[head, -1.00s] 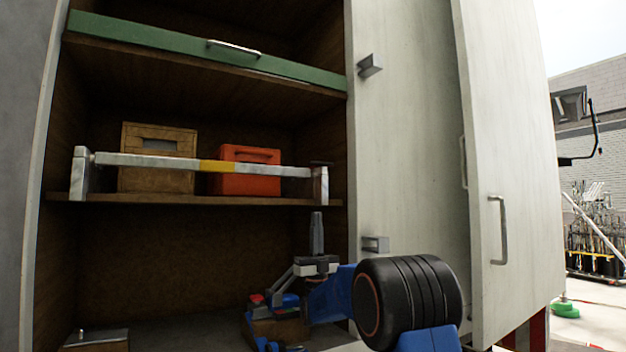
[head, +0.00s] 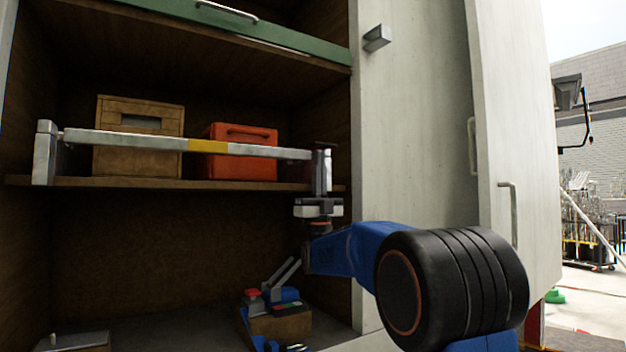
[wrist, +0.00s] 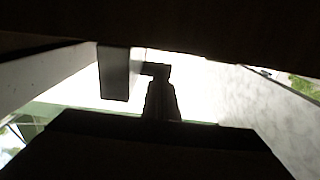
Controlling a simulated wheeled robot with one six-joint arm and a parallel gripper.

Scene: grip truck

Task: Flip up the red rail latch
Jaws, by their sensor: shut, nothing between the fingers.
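The white rail (head: 110,138) with a yellow band crosses the front of the middle shelf. At its right end a small dark tab, seemingly the latch (head: 325,145), sticks out; no red shows on it. My gripper (head: 322,154) points upward with shut, empty fingers, in front of the rail's right post and just under the tab. In the wrist view the fingers (wrist: 162,100) are a dark silhouette, with the tab (wrist: 155,69) across their tips beside a block-like post (wrist: 115,75). I cannot tell whether they touch. The post is largely hidden behind the fingers.
A wooden crate (head: 138,150) and a red case (head: 240,165) stand on the shelf (head: 120,183) behind the rail. A green-fronted drawer (head: 270,33) is above. Tools lie in a wooden box (head: 280,325) below. The cabinet's side door (head: 415,130) is close on the right.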

